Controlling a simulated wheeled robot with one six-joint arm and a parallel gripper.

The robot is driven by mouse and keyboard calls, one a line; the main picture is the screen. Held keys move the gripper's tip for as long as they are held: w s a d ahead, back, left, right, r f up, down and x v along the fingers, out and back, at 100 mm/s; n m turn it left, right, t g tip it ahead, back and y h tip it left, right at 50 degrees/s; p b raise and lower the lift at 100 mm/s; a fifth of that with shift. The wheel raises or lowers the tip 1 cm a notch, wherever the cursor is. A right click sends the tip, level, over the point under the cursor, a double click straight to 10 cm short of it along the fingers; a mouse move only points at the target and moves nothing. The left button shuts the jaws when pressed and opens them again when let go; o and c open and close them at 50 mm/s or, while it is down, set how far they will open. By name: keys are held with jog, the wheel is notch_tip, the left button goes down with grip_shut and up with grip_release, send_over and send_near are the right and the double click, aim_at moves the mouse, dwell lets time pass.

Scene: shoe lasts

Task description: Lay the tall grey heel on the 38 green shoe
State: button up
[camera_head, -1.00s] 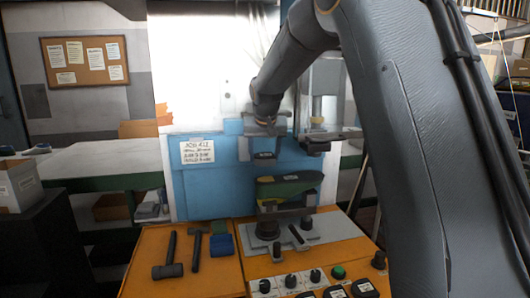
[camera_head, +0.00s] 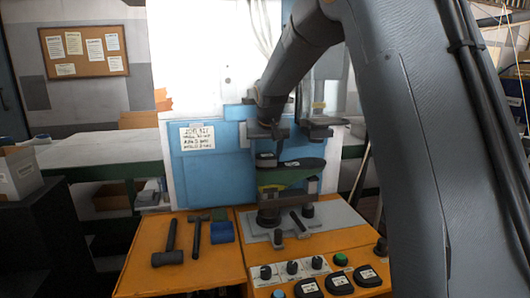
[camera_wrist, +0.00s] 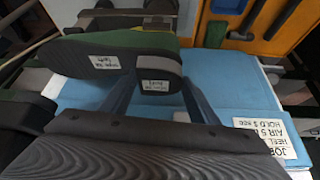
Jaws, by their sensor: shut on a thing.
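The green shoe (camera_head: 300,178) sits sole up on the machine's stand, with its dark sole facing up. In the wrist view the shoe (camera_wrist: 95,58) shows a white label on its sole. My gripper (camera_head: 266,150) is shut on the dark grey heel (camera_head: 266,161), which is at the left end of the shoe. In the wrist view the fingers of my gripper (camera_wrist: 157,92) stand on both sides of the heel (camera_wrist: 158,75), which carries a white label. The heel lies over the shoe's heel end; I cannot tell whether they touch fully.
The orange bench (camera_head: 200,272) holds hammers (camera_head: 170,247) and a blue block (camera_head: 222,232) on the left. Knobs and buttons (camera_head: 310,285) are at its front. A blue panel (camera_head: 205,170) with a job sheet stands behind the shoe.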

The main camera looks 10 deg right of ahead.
jog(key=shift+f, duration=0.45)
dwell(0.6)
jog(key=o, duration=1.2)
jog(key=shift+c, duration=0.2)
jog(key=b+v, duration=0.2)
jog(key=v, duration=0.5)
jog(key=shift+s+r, duration=0.25)
jog(key=shift+r, duration=0.1)
jog(key=s+f+g, duration=0.1)
jog(key=s+f, duration=0.7)
jog(key=s, duration=0.3)
jog(key=s+f+n+g, duration=0.1)
jog(key=s+f+g, duration=0.1)
jog(key=s+f, duration=0.6)
jog(key=s+f+g, duration=0.2)
jog(key=s+f, duration=0.6)
jog(key=s, duration=0.8)
jog(key=shift+f+n+y, duration=0.15)
jog(key=shift+n+y, duration=0.15)
jog(key=shift+y, duration=0.1)
